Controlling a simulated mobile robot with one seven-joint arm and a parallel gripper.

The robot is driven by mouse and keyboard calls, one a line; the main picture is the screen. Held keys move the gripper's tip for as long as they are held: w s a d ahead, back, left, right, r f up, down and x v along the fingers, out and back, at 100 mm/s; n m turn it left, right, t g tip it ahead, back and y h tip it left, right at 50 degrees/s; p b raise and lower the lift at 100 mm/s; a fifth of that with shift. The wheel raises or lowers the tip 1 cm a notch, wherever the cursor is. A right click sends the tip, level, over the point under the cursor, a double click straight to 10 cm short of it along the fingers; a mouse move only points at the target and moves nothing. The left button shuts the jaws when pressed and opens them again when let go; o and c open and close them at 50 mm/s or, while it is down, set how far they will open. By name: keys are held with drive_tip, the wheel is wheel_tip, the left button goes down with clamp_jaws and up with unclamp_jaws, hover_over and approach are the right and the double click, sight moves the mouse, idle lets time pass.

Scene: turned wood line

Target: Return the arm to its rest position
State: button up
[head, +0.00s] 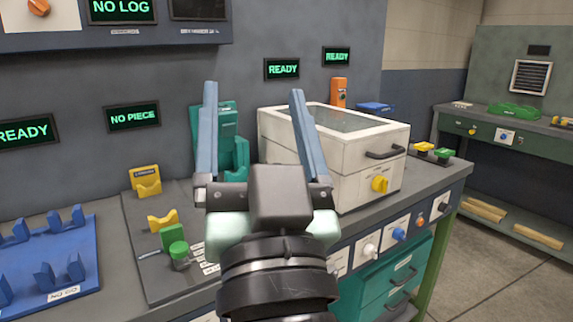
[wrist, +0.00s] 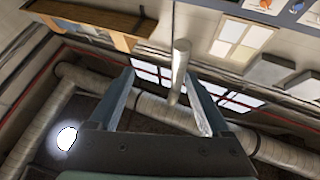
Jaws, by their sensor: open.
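My gripper (head: 253,130) is raised in front of the workbench in the head view, its two blue-grey fingers spread wide and pointing up. Nothing is between the fingers. It also shows open in the wrist view (wrist: 165,100), where the fingers point toward ceiling pipes and windows. My dark wrist and arm fill the bottom middle of the head view and hide part of the bench. The gripper appears in front of a teal machine (head: 236,150) and a white box with a clear lid (head: 285,150); I cannot tell how far it is from them.
A blue rack (head: 75,275) and yellow holders (head: 147,182) lie on the bench at left. A green knob (head: 179,250) stands by my wrist. An orange device (head: 338,92) is behind the white box. Another green bench (head: 510,130) stands at right, with open floor (head: 490,270) between.

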drive_tip(key=s+d+r+t+h, duration=0.3)
drive_tip(key=s+r+h, duration=0.1)
drive_tip(key=s+r, duration=0.4)
wheel_tip(320, 180, up, 24)
drive_tip(key=w+p, duration=0.2)
drive_tip(key=p, duration=2.1)
drive_tip(key=shift+a+f, duration=0.2)
drive_tip(key=shift+a, duration=0.05)
